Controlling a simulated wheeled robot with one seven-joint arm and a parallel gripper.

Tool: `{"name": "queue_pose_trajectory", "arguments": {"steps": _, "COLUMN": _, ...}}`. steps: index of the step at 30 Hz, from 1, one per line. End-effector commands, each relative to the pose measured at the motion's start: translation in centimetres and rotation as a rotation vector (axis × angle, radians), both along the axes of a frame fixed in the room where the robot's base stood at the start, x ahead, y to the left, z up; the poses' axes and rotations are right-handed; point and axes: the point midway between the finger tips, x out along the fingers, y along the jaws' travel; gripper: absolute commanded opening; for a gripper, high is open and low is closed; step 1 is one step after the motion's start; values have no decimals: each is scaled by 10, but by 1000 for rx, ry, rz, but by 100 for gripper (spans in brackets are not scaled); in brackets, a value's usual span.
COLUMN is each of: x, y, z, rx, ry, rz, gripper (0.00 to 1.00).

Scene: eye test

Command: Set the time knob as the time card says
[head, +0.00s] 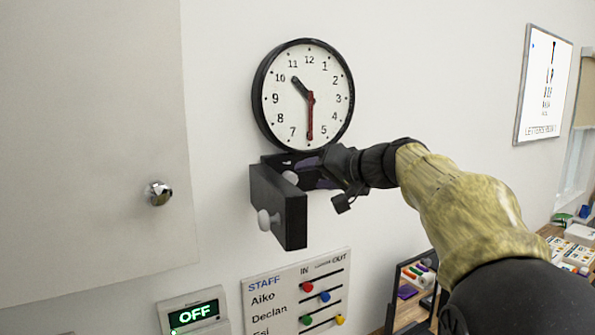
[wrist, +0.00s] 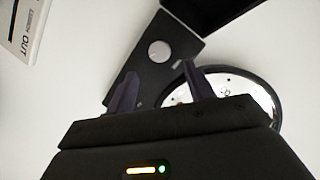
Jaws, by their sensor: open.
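A round wall clock (head: 303,97) with a black rim has its short black hand between 10 and 11 and its red hand at 6. Below it is a black box whose small door (head: 280,207) stands open, with a pale knob (head: 267,220) on the door. A white round knob (head: 290,177) shows inside, partly hidden by the door. The wrist view shows a white knob (wrist: 159,51) on a dark panel (wrist: 178,42), seemingly the same one. My gripper (head: 312,168) is at the box, its fingers (wrist: 160,90) apart and empty, short of the knob. I cannot make out a time card.
A STAFF board (head: 296,300) with coloured pegs and an OFF display (head: 194,314) are below. A grey cabinet door (head: 90,150) with a metal knob (head: 158,193) is at left. An eye chart (head: 543,85) and a cluttered table (head: 548,231) are at right.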

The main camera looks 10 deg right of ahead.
Motion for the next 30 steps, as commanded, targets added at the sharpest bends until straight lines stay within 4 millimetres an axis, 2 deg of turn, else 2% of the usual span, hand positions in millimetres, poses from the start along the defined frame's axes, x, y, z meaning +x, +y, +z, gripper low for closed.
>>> {"name": "queue_pose_trajectory", "arguments": {"steps": 3, "x": 19, "y": 11, "z": -3, "rx": 3, "ry": 3, "rz": 3, "gripper": 53}}
{"name": "queue_pose_trajectory", "arguments": {"steps": 10, "x": 46, "y": 26, "z": -14, "rx": 2, "ry": 1, "rz": 2, "gripper": 53}}
{"name": "queue_pose_trajectory", "arguments": {"steps": 21, "x": 53, "y": 30, "z": -18, "rx": 1, "ry": 0, "rz": 0, "gripper": 53}}
{"name": "queue_pose_trajectory", "arguments": {"steps": 22, "x": 53, "y": 30, "z": -18, "rx": 1, "ry": 0, "rz": 0, "gripper": 51}}
{"name": "queue_pose_trajectory", "arguments": {"steps": 28, "x": 53, "y": 30, "z": -18, "rx": 1, "ry": 0, "rz": 0, "gripper": 12}}
{"name": "queue_pose_trajectory", "arguments": {"steps": 30, "x": 53, "y": 29, "z": -18, "rx": 1, "ry": 0, "rz": 0, "gripper": 9}}
